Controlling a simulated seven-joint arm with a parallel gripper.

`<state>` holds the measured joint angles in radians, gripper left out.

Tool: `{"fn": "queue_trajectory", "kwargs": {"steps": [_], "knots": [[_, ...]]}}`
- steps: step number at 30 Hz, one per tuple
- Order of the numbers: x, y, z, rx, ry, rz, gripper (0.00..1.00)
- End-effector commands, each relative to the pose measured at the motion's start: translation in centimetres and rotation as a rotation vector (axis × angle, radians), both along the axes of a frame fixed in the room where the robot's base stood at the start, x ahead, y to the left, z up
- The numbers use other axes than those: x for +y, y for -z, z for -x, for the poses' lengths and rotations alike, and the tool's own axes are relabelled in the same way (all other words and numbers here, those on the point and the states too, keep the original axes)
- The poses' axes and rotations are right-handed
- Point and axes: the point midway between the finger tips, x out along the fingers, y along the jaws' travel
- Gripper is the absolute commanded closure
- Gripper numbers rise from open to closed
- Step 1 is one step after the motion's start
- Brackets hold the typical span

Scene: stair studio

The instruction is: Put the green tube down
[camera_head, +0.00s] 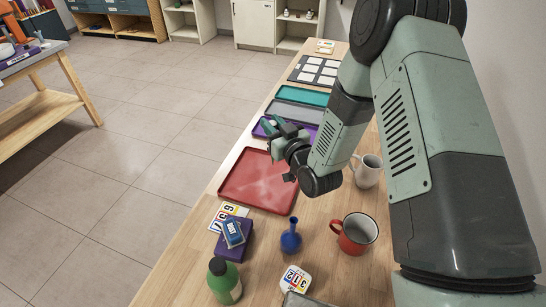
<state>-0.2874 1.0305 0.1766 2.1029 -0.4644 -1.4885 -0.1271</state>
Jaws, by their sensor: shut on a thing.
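My gripper (278,136) reaches from the right over the purple tray (258,130), close to the far edge of the red tray. It is shut on a small dark-green piece (287,128), which appears to be the green tube. The piece is small and partly hidden by the fingers and wrist. I cannot tell whether it touches the purple tray or hangs above it.
The red tray (245,190) is empty. Grey (292,111) and teal (302,96) trays lie beyond the purple one. A white mug (368,172), red mug (354,235), blue vase (291,240) and green bottle (223,281) stand nearer.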

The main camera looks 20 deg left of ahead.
Motion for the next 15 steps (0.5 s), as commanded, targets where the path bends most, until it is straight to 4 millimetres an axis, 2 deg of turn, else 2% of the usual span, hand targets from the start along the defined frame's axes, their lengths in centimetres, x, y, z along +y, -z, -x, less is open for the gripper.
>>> {"fn": "queue_trajectory", "kwargs": {"steps": [1,3,7,15], "knots": [[0.0,1.1,0.0,0.003,-0.001,0.002,1.0],[0.0,2.0,0.0,0.0,0.0,0.001,1.0],[0.0,3.2,-0.1,0.0,0.001,0.001,1.0],[0.0,6.7,-0.1,-0.001,0.001,0.001,1.0]]}}
